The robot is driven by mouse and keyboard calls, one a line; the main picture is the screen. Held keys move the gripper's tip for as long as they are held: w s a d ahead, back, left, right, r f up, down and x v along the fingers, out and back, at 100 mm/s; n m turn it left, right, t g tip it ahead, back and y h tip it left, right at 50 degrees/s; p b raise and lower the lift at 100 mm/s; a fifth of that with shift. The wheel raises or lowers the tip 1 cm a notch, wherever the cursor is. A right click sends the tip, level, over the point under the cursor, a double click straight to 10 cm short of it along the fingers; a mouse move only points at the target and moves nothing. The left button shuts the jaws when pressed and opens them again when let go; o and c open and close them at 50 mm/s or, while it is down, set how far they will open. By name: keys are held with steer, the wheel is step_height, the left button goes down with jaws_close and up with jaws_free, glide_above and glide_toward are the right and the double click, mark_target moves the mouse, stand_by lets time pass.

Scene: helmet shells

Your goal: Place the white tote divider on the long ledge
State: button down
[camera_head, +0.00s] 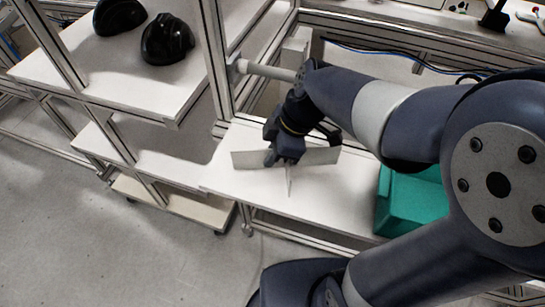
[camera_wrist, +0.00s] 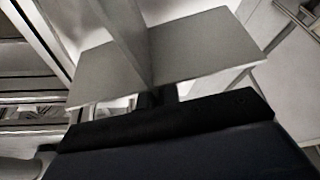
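The white tote divider (camera_head: 322,156) is a cross of thin flat panels. It is upright at the long white ledge (camera_head: 225,182) in the head view; I cannot tell whether its lower edges touch the ledge. My gripper (camera_head: 284,160) is over the middle of the divider, pointing down. In the wrist view the divider's panels (camera_wrist: 200,46) fill the upper middle, looking grey. My dark fingertips (camera_wrist: 157,96) sit close together at the panels' crossing and appear shut on it. The exact contact is partly hidden by my gripper.
A green tote (camera_head: 408,200) stands on the ledge to the right, partly behind my arm. Two black helmet shells (camera_head: 167,40) sit on a white shelf (camera_head: 95,80) at upper left. A metal frame post (camera_head: 216,60) rises left of my gripper. The ledge's left end is clear.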

steer(key=shift+f, duration=0.8)
steer(key=shift+f, duration=0.25)
steer(key=c, duration=1.6)
jaws_free()
steer(key=shift+r, duration=0.1)
steer(key=shift+c, duration=0.2)
steer(key=shift+r, duration=0.1)
steer(key=shift+r, duration=0.2)
steer(key=v, duration=1.1)
steer(key=shift+d+r, duration=0.25)
steer(key=shift+r, duration=0.05)
